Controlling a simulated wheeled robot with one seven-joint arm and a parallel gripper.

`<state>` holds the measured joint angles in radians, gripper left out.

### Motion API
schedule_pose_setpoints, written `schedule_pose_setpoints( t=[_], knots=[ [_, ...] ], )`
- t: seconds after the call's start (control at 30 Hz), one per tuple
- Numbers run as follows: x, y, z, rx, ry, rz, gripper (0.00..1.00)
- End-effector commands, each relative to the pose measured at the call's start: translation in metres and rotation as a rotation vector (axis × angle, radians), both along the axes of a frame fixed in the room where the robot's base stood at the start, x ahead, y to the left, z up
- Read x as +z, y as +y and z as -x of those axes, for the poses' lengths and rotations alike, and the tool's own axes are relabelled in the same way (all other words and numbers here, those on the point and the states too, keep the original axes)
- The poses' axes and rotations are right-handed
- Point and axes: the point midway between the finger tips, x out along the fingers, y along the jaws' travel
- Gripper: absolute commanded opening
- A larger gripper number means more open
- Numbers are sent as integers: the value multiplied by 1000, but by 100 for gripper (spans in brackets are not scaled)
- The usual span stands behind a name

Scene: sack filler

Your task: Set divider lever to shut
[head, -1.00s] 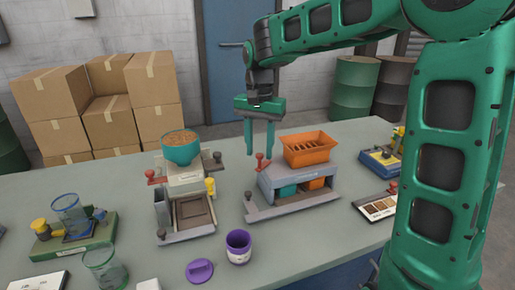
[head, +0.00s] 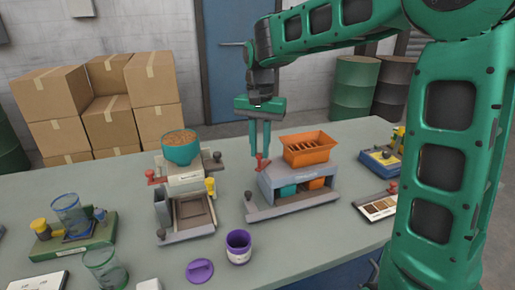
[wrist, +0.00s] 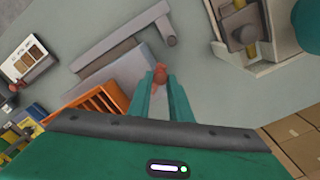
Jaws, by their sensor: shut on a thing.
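The divider (head: 298,188) is a grey-blue stand with an orange slotted hopper (head: 308,149) on top and a teal and an orange bin below. Its red lever (head: 259,160) rises at the left side of the stand. My gripper (head: 260,154) points down over that left side, its two teal fingers shut on the lever's red knob. In the wrist view the red knob (wrist: 160,76) shows between the fingertips, and the fingers hide part of the lever. The orange hopper (wrist: 95,107) lies to the left of the fingers there.
A scale-like unit with a teal bowl (head: 181,147) stands to the left. A purple cup (head: 238,246) and purple lid (head: 200,271) lie in front. A blue and yellow device (head: 381,160) and a sample tray (head: 378,207) are to the right.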

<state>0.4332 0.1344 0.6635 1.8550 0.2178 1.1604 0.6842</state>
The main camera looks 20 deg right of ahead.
Motion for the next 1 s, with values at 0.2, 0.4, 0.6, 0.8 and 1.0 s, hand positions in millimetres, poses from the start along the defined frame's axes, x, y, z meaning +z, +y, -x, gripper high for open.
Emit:
schedule_pose_setpoints(
  t=[0.2,0.4,0.6,0.8,1.0],
  knots=[
    [0,-2,2,66,-1,0,0],
    [0,-7,7,213,-1,0,0],
    [0,-14,12,398,0,0,0],
    [0,-21,15,578,0,0,0],
    [0,-28,16,725,0,-1,0]
  ],
)
